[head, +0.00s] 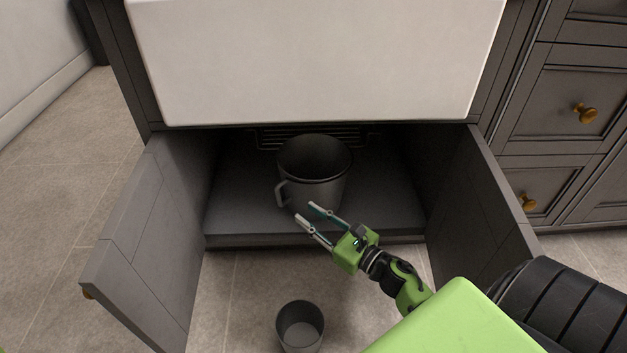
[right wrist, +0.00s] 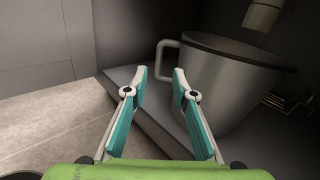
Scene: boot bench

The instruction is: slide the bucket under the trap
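A grey metal bucket (head: 318,168) with a side handle stands upright on the floor of the open cabinet under the white sink. It also shows in the right wrist view (right wrist: 228,80), with its handle (right wrist: 166,60) toward the left. In the right wrist view a pale pipe end (right wrist: 262,14), perhaps the trap, hangs above the bucket's rim; the sink hides it in the head view. My right gripper (head: 308,216) is open in front of the bucket, near the cabinet's front edge. Its fingers hold nothing. My left gripper is not in view.
Two cabinet doors stand open, left (head: 150,235) and right (head: 480,195). The cabinet floor (head: 390,205) has free room beside the bucket. A small grey bin (head: 300,325) stands on the tiles in front. A wire rack (head: 270,138) is at the back. The sink front (head: 315,60) overhangs the opening.

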